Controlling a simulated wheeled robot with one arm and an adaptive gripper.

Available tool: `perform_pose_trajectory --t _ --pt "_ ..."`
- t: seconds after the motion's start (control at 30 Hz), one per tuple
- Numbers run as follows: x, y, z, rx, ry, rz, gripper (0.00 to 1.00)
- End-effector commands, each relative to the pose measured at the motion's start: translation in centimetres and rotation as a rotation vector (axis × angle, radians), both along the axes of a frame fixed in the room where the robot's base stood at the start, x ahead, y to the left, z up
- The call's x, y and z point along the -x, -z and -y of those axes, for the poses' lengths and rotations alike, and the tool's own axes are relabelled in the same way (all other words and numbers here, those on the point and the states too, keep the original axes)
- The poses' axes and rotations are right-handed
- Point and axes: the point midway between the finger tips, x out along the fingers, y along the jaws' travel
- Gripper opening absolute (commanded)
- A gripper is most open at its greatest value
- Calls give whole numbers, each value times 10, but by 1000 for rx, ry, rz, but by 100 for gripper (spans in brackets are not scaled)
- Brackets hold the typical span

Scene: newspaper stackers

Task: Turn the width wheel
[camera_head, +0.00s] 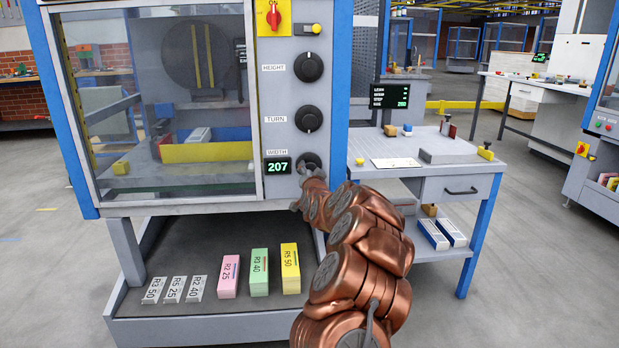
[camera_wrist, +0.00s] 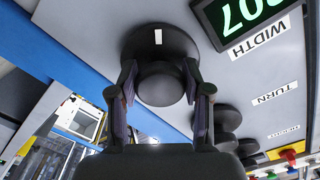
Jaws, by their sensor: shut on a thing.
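The black width wheel (camera_head: 309,162) is the lowest of three knobs on the grey panel, right of a green display (camera_head: 278,167) reading 207. My gripper (camera_head: 303,182) is at the wheel and covers its lower part in the head view. In the wrist view the wheel (camera_wrist: 160,52) has a round flange with a white mark near its top and a raised hub. My gripper's fingers (camera_wrist: 160,90) stand on both sides of the hub and are shut on it. The WIDTH label (camera_wrist: 257,36) is to the right there.
The turn knob (camera_head: 309,119) and height knob (camera_head: 308,67) are above the wheel, with a red switch (camera_head: 274,16) at the top. A grey workbench (camera_head: 440,142) stands close on the right.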

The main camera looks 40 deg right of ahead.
Motion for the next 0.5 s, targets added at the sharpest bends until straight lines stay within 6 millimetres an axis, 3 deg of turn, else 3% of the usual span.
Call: perform_pose_trajectory --t 0.5 --pt "-2 1 -2 -336 -1 259 14"
